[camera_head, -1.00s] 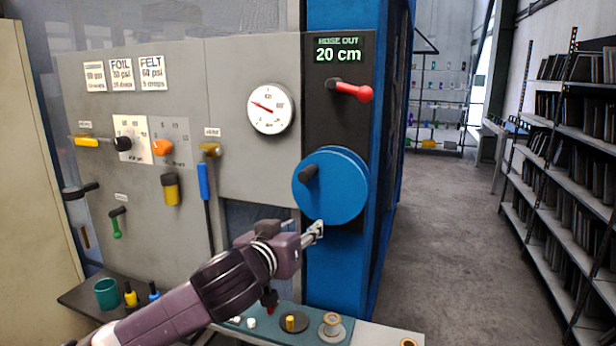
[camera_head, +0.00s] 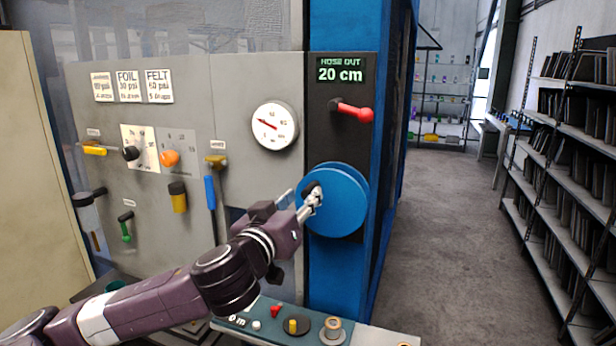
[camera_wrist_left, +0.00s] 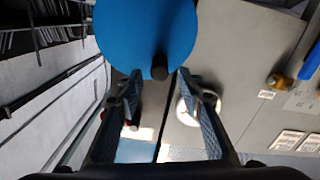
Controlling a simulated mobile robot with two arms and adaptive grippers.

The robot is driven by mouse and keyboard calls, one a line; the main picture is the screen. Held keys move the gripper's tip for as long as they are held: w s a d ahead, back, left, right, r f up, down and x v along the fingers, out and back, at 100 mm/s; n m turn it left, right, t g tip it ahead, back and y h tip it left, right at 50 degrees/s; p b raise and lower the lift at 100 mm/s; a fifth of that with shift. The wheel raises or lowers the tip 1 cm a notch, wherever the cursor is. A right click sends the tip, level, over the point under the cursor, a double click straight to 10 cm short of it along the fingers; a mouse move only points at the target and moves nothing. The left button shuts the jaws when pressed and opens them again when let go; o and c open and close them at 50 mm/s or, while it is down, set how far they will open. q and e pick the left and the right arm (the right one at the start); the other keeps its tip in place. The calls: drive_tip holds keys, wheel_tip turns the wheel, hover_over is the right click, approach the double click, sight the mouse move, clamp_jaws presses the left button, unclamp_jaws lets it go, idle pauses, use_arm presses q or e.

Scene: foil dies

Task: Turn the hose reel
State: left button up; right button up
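The hose reel is a blue disc (camera_head: 345,205) on the machine's front, with a dark knob handle (camera_head: 308,187) at its left. My left gripper (camera_head: 312,196) is at the knob and partly covers it. In the left wrist view the blue disc (camera_wrist_left: 148,30) fills the top, and the dark knob (camera_wrist_left: 160,68) points toward the camera. The fingers of my left gripper (camera_wrist_left: 159,75) are apart, one on each side of the knob, with visible gaps. The hose display (camera_head: 340,69) reads 20 cm. My right gripper is not in view.
A red-tipped lever (camera_head: 355,112) sits above the reel. A round gauge (camera_head: 274,125) and a blue-handled hose tool (camera_head: 210,190) are to the left. A bench top (camera_head: 375,338) with small parts lies below. The floor (camera_head: 450,240) at right is open, before shelves (camera_head: 565,190).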

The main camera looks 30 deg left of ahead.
sight(305, 195)
use_arm(q)
drive_tip(key=shift+p+x, duration=0.75)
drive_tip(key=shift+x, duration=1.5)
clamp_jaws()
